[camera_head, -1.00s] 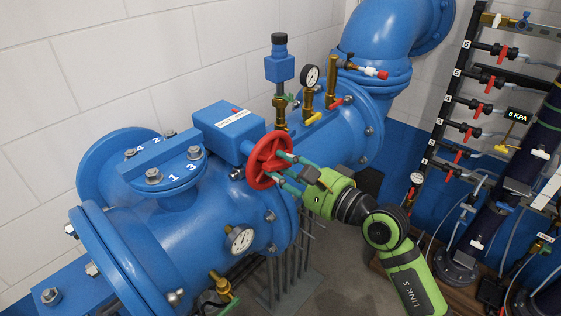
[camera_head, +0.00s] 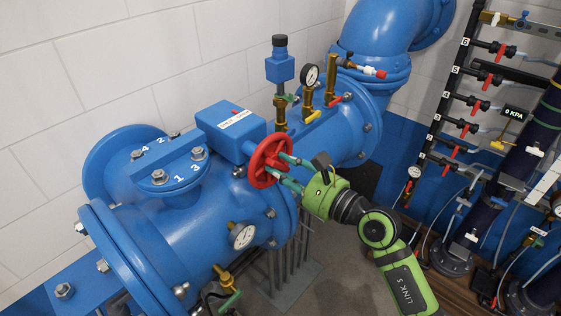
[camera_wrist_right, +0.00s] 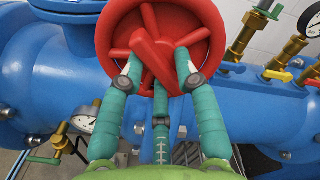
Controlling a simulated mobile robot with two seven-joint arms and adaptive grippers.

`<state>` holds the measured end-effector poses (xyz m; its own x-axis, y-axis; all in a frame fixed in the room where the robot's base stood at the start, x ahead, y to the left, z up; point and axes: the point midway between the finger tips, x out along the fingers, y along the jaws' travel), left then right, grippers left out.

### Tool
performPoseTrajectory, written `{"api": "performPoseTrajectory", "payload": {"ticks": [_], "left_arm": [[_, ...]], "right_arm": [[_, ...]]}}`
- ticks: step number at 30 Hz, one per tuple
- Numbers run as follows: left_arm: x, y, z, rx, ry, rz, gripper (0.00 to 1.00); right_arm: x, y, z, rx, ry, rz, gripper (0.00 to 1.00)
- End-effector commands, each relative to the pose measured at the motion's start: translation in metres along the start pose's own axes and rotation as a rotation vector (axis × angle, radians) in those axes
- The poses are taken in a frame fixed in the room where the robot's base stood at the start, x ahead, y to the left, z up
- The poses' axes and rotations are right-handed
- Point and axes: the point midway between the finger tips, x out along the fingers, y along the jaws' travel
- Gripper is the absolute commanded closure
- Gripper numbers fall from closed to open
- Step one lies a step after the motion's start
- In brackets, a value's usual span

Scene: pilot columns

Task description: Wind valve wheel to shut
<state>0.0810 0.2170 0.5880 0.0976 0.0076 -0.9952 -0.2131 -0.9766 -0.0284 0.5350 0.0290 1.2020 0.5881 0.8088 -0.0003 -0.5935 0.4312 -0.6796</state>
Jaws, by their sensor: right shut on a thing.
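The red valve wheel (camera_head: 262,181) sits on the side of a blue gearbox (camera_head: 215,120) on top of the blue pipe valve. The gearbox carries a white label and a small red pointer; the label is too small to read surely. My right gripper (camera_head: 284,169) reaches the wheel's face from the right, its teal fingers shut on the wheel. In the right wrist view the wheel (camera_wrist_right: 108,32) fills the top middle, with a red bar across its hub. The gripper's fingertips (camera_wrist_right: 158,82) touch among the spokes. My left gripper is not in view.
A dial gauge (camera_head: 243,235) sits below the wheel on the blue pipe (camera_head: 180,255). Brass fittings and another gauge (camera_head: 309,76) stand behind the wheel. A rack of small red-handled valves (camera_head: 465,126) is at the right. Grey floor (camera_head: 330,270) shows below my arm.

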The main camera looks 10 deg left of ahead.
Motion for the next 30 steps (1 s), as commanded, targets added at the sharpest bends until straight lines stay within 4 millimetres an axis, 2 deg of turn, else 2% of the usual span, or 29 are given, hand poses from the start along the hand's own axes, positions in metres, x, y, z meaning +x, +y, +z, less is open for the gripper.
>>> {"api": "performPoseTrajectory", "payload": {"ticks": [1,8,19,25,26,30], "left_arm": [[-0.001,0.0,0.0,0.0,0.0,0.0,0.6],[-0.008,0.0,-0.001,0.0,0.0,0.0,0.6],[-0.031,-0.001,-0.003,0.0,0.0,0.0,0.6],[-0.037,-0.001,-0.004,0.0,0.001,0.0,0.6],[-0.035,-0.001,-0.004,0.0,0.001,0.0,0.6],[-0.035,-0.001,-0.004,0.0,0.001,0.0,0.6]], "right_arm": [[0.004,-0.006,0.013,-0.003,-0.027,-0.017,1.0],[0.004,-0.008,0.015,0.048,-0.027,-0.016,1.0],[0.004,-0.009,0.016,0.283,-0.029,-0.013,1.0],[0.004,-0.007,0.015,0.402,-0.03,-0.012,1.0],[0.004,-0.006,0.014,0.398,-0.03,-0.012,0.59],[0.004,-0.005,0.013,0.395,-0.028,-0.011,0.57]]}}
